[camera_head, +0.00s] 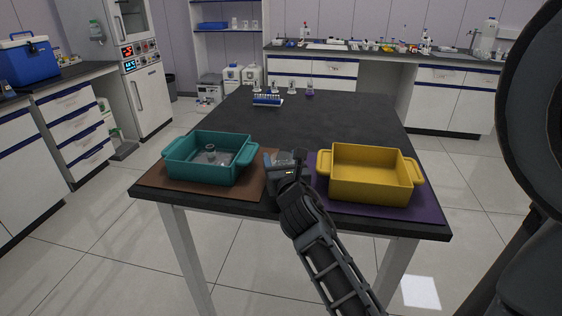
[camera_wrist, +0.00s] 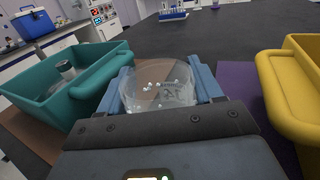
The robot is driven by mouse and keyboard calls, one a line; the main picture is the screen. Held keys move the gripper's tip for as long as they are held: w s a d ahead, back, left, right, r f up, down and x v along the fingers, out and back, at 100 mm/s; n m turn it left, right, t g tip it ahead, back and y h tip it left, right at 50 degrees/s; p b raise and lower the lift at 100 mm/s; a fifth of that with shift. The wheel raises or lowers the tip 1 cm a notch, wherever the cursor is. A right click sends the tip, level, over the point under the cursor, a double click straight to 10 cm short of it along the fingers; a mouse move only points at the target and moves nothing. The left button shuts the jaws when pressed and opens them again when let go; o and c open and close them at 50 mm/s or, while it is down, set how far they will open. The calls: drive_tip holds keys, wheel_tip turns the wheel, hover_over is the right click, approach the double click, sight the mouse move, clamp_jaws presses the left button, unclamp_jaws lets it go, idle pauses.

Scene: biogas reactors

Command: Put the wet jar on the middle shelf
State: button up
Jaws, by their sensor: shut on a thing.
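My gripper (camera_head: 284,161) is between the two bins at the near side of the dark table. Its blue fingers are shut on a clear, round jar (camera_wrist: 160,90), seen close up in the wrist view. Small whitish marks like droplets show on the jar; I cannot tell its full height. In the head view, the jar is mostly hidden by the gripper. Far behind the table stands a wall shelf unit (camera_head: 232,31), with a blue tray and glassware on one board; only part of the unit is in view.
A teal bin (camera_head: 184,173) with small glassware inside stands on a brown mat at left. An empty-looking yellow bin (camera_head: 371,188) stands on a purple mat (camera_head: 430,211) at right. A blue tube rack (camera_head: 267,100) and flasks stand at the table's far end. The table's middle is clear.

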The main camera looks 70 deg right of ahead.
drive_tip(key=o, duration=1.2)
drive_tip(key=shift+f, duration=0.1)
drive_tip(key=shift+s, duration=0.1)
